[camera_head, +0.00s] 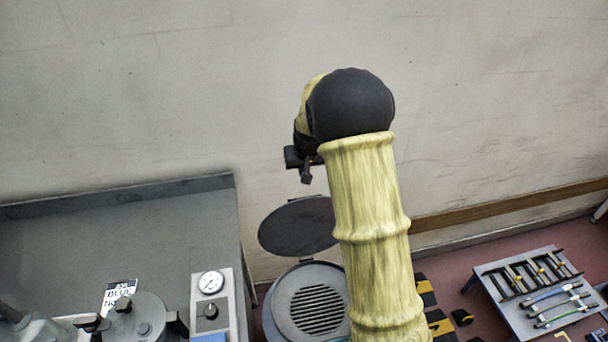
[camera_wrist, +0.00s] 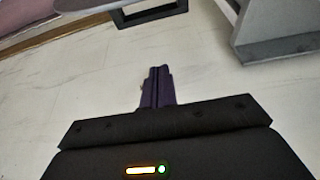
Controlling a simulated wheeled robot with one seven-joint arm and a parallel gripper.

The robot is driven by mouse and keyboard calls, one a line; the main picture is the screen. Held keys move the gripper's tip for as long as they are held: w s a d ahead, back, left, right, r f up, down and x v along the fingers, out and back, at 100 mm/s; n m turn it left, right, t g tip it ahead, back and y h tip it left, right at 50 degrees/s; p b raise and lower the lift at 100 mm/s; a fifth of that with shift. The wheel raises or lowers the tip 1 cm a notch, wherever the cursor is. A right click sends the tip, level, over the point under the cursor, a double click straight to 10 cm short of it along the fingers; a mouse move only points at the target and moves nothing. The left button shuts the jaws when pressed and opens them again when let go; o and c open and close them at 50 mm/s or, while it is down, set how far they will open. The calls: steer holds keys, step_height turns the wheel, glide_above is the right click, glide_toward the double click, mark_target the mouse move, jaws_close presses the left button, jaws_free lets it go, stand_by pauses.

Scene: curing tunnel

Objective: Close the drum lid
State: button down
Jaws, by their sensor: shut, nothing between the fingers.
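The drum (camera_head: 281,306) stands low at the picture's centre, with a slotted grille (camera_head: 318,308) on its top. Its dark round lid (camera_head: 290,228) is open, raised at the back of the drum above a small hinge piece. My arm hides the right edges of the lid and drum. My gripper (camera_head: 306,179) appears just above the lid in the picture, pointing down; I cannot tell if it touches. In the wrist view its fingers (camera_wrist: 158,78) are together and empty, with the pale wall beyond.
A grey bench (camera_head: 150,225) on the left carries a gauge panel (camera_head: 210,300) and a lidded pot (camera_head: 140,318). At the right, a tool board (camera_head: 525,290) stands over the reddish floor. Yellow-black striped pieces (camera_head: 427,290) lie beside my arm. A wooden rail (camera_head: 510,207) runs along the wall.

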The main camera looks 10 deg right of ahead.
steer(key=p+x, duration=0.2)
steer(key=x, duration=0.7)
steer(key=shift+s+a+r+p, duration=0.15)
steer(key=shift+s+p, duration=0.45)
steer(key=shift+s, duration=1.5)
steer(key=shift+s+b, duration=0.1)
steer(key=shift+b, duration=0.3)
